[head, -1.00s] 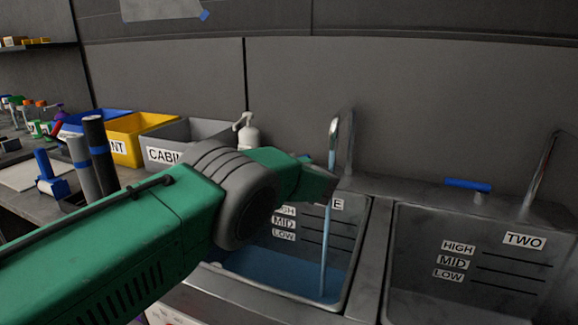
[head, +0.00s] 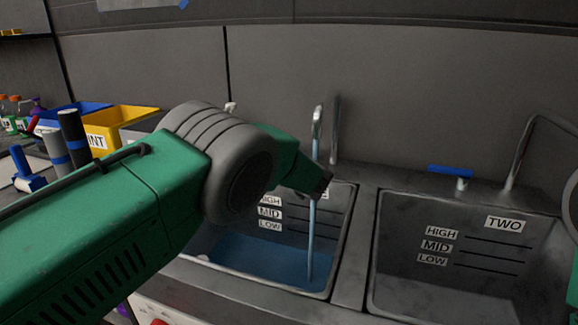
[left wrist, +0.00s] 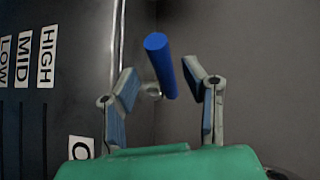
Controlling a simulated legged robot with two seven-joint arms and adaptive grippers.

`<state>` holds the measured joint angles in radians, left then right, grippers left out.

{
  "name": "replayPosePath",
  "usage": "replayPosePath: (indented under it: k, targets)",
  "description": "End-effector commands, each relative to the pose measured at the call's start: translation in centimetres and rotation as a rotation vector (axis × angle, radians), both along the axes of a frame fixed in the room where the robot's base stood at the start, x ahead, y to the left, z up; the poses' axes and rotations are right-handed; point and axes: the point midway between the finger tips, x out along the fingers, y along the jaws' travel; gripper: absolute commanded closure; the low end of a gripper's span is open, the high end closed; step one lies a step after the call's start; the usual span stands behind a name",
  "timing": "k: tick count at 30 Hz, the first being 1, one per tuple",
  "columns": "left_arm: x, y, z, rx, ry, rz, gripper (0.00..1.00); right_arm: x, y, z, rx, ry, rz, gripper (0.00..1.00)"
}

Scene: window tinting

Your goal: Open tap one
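Tap one's curved metal spout (head: 317,122) stands over the left sink (head: 345,235), and a stream of water (head: 311,240) runs from it into blue water (head: 265,262) below the LOW mark. My left gripper (head: 322,182) is beside this spout in the head view, its fingers mostly hidden by my arm. In the left wrist view my left gripper (left wrist: 160,78) is open, with the blue tap handle (left wrist: 160,65) showing between and just beyond its fingertips. I cannot tell whether they touch it. My right gripper is out of view.
Sink two (head: 465,245) is empty, with its own spout (head: 525,150) and blue handle (head: 450,171). A yellow bin (head: 125,118), a blue bin (head: 80,112) and dark cylinders (head: 72,135) stand on the left counter. The grey wall (head: 430,90) is close behind the taps.

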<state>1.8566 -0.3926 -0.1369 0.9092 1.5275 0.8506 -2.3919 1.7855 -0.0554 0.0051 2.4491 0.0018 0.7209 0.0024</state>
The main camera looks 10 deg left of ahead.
Motion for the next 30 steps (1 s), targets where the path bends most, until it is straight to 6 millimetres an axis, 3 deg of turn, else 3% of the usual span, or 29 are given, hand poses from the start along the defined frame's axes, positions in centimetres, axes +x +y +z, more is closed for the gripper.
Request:
replayPosePath:
  k: [9,15,26,30]
  targets:
    - [-4.9,-4.0,1.0,-0.003,0.003,-0.002,0.61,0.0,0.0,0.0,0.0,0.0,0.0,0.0]
    - [-6.2,-5.0,1.2,-0.003,0.004,-0.003,0.61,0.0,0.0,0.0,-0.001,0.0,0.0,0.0]
    - [-6.4,-5.1,1.1,-0.005,0.006,-0.004,0.61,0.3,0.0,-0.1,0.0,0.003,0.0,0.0]
    - [-6.5,-3.4,-1.3,-0.098,0.082,-0.024,0.61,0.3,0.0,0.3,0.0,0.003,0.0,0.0]
